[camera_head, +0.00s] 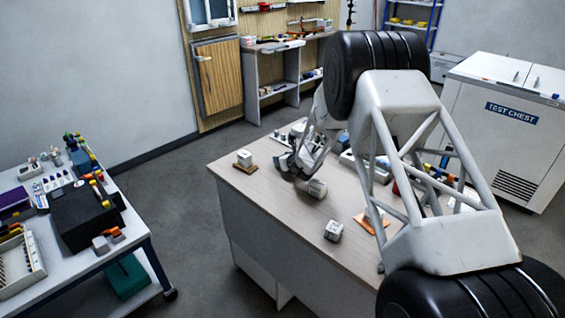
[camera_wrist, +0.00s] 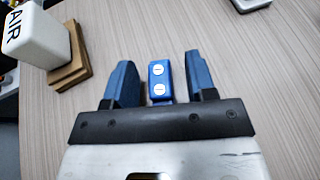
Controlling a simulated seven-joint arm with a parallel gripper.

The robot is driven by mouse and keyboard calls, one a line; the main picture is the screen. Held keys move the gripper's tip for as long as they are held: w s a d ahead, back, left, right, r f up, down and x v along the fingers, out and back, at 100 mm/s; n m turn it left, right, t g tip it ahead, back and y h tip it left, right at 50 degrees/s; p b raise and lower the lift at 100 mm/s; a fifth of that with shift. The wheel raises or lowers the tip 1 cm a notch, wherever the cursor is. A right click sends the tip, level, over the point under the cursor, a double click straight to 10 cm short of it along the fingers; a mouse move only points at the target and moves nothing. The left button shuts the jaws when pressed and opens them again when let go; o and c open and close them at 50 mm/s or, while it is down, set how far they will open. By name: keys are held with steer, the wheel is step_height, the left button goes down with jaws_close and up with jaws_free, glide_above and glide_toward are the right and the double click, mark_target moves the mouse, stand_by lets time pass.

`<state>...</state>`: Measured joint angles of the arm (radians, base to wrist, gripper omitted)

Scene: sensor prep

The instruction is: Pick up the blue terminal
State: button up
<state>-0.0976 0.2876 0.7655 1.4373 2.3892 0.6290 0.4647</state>
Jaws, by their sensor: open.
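The blue terminal (camera_wrist: 159,79) is a small blue block with two round, pale screw heads on its top. In the wrist view it lies on the wooden table between the two blue fingers of my gripper (camera_wrist: 164,84). The fingers are open, with a visible gap on each side of the terminal. I cannot tell how far down the fingers reach beside it. In the head view my gripper (camera_head: 287,165) is low over the table's left part, and the terminal cannot be made out there.
A white block marked AIR (camera_wrist: 38,33) stands on a wooden base (camera_wrist: 73,68) left of my gripper. Other white blocks (camera_head: 334,230) stand on the table (camera_head: 262,210). A cluttered bench (camera_head: 140,228) is at left, and a test chest (camera_head: 500,125) at right. Bare tabletop lies right of the fingers.

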stand_by(0.3)
jaws_close()
steer(key=shift+r, duration=0.15)
steer(key=shift+r, duration=0.55)
steer(key=shift+s+r, duration=0.25)
steer(key=shift+r, duration=0.3)
steer(key=shift+s+r, duration=0.2)
steer(key=shift+r, duration=0.35)
steer(key=s+d, duration=0.1)
steer(key=s, duration=0.4)
steer(key=s+r, duration=0.1)
steer(key=s, duration=0.4)
steer(key=s+d, duration=0.1)
steer(key=s, duration=0.4)
steer(key=shift+d+r, duration=0.2)
steer(key=shift+d, duration=0.15)
